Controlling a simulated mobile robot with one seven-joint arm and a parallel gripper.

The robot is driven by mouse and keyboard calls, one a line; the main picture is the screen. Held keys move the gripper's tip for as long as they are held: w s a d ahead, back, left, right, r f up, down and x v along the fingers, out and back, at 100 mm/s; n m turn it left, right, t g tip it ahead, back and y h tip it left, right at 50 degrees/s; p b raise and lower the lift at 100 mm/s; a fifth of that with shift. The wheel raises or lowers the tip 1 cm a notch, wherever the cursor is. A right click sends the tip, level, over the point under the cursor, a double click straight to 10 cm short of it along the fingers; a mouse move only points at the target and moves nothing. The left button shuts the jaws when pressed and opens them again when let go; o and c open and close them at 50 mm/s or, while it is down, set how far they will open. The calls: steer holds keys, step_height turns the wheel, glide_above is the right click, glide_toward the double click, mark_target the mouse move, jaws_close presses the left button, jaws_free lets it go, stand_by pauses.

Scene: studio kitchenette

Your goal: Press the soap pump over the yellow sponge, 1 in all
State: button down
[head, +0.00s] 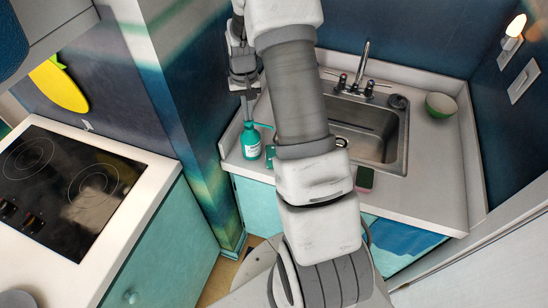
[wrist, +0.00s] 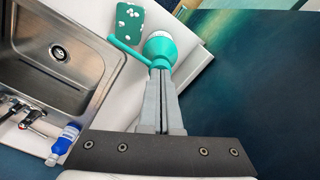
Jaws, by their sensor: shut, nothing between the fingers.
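The teal soap bottle (head: 250,143), with a white label and a teal pump, stands upright on the counter left of the sink. It also shows in the wrist view (wrist: 160,46), its spout reaching left. My gripper (head: 247,94) is shut and empty, above the pump in the head view. In the wrist view its fingertips (wrist: 160,73) overlap the pump's near side; I cannot tell whether they touch. A teal slab with white spots (wrist: 129,22) lies near the spout's end. A green and pink block (head: 364,179) lies at the sink's front edge. No clearly yellow sponge shows.
The steel sink (head: 392,158) with its faucet (head: 363,65) is right of the bottle, partly hidden by my arm. A green bowl (head: 441,105) stands far right. A blue bottle (wrist: 66,140) shows near the taps. A dark wall is close beside the soap bottle.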

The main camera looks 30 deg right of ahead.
stand_by(0.3)
steer(key=shift+r+p, duration=1)
steer(key=shift+r, duration=0.4)
step_height(320, 180, up, 6)
steer(key=p, duration=0.3)
stand_by(0.4)
